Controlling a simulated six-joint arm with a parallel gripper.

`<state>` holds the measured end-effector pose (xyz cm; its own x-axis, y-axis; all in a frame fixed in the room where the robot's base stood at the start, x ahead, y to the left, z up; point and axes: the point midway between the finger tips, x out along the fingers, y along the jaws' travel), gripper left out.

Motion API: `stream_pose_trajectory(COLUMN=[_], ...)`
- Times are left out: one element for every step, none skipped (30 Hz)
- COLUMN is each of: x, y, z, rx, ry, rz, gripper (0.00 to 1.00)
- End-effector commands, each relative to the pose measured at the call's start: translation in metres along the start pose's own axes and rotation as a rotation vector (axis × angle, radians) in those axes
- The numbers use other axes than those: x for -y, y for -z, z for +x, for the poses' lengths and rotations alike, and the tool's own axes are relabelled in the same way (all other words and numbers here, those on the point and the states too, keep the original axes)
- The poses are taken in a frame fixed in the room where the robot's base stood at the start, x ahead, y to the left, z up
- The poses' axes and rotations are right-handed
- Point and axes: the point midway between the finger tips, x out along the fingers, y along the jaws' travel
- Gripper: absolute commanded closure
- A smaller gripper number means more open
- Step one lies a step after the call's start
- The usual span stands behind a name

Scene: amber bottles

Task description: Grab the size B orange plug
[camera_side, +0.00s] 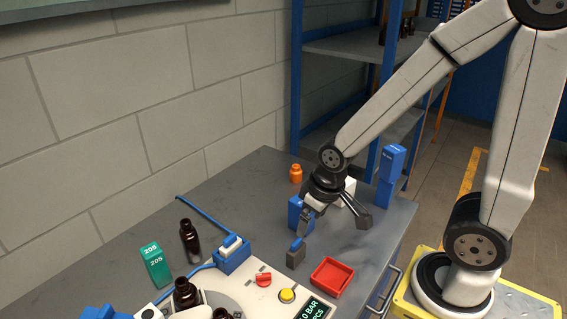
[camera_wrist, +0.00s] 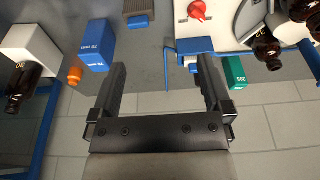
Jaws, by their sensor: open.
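A small orange plug (camera_side: 296,173) stands upright on the grey table near the wall, left of my wrist in the side view. It also shows at the left of the wrist view (camera_wrist: 74,75), beside a blue box (camera_wrist: 96,45). No size mark on it is readable. My gripper (camera_side: 335,215) is above the table, in front and to the right of the plug, with its fingers spread. In the wrist view the space between my fingers (camera_wrist: 162,75) is empty, and the plug lies outside the left finger. Nothing touches the plug.
The blue box (camera_side: 295,212) stands beside my gripper in the side view. A grey block (camera_side: 296,257) and a red tray (camera_side: 331,277) are in front. A green box (camera_side: 156,264), brown bottles (camera_side: 190,242) and a control panel (camera_side: 262,290) occupy the left and front.

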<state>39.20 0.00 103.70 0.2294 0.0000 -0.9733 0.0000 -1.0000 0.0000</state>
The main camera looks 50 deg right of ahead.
Motion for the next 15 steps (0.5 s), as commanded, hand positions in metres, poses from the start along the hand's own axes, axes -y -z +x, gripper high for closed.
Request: stream_pose_trajectory(x=[0.000, 0.000, 0.000, 0.000, 0.000, 0.000, 0.000, 0.000, 0.000, 0.000, 0.000, 0.000, 0.000, 0.000, 0.000], y=[0.002, 0.002, 0.003, 0.003, 0.004, 0.005, 0.006, 0.006, 0.006, 0.007, 0.007, 0.008, 0.009, 0.009, 0.010], z=[-0.003, -0.005, -0.007, -0.010, -0.013, -0.017, -0.020, -0.023, -0.025, -0.027, -0.030, -0.033, -0.035, -0.037, -0.040], rx=[-0.004, -0.004, -0.003, -0.004, -0.006, -0.005, -0.006, -0.006, -0.004, -0.003, -0.003, -0.004, -0.004, -0.003, -0.004], ry=[0.000, 0.000, 0.000, 0.000, 0.000, 0.000, 0.000, 0.000, 0.000, 0.000, 0.000, 0.000, 0.000, 0.000, 0.000], rz=[0.000, 0.000, 0.000, 0.000, 0.000, 0.000, 0.000, 0.000, 0.000, 0.000, 0.000, 0.000, 0.000, 0.000, 0.000], gripper=[0.00, 0.00, 0.00, 0.00, 0.00, 0.00, 0.00, 0.00, 0.00, 0.00, 0.00, 0.00, 0.00, 0.00, 0.00])
